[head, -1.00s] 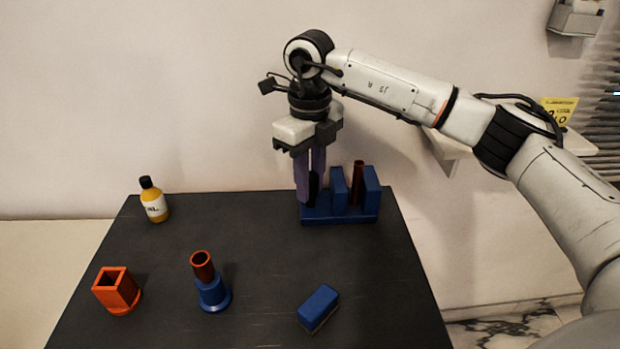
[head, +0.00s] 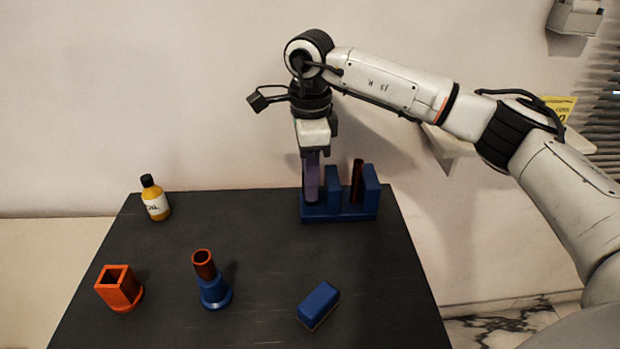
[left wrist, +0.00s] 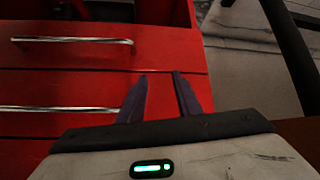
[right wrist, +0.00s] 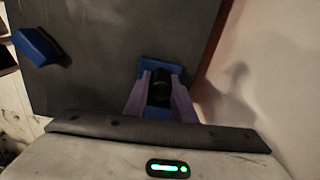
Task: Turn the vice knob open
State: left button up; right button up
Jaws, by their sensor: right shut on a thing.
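The blue vice (head: 338,214) stands at the table's back right, with two upright blue jaws and a dark red-brown tube (head: 357,182) upright between them. A gap shows between the left jaw (head: 332,188) and the tube. My right gripper (head: 311,198) points straight down at the vice's left end. In the right wrist view its fingers are shut on the black vice knob (right wrist: 160,86), one on each side. In the head view the fingers hide the knob. My left gripper (left wrist: 161,77) shows only in the left wrist view, open and empty, away from the vice.
On the dark table (head: 260,265) are a yellow oil bottle (head: 156,203), an orange square socket (head: 119,288), a blue stand (head: 214,291) with a red-brown tube (head: 204,264), and a blue block (head: 318,305). Red drawers (left wrist: 70,75) lie below my left gripper. The table's middle is clear.

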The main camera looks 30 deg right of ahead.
jog(key=shift+r+n, duration=0.1)
jog(key=shift+n, duration=0.4)
jog(key=o, duration=1.1)
jog(key=shift+c, duration=0.2)
notch_tip(320, 180, up, 10)
jog(key=shift+r, duration=0.15)
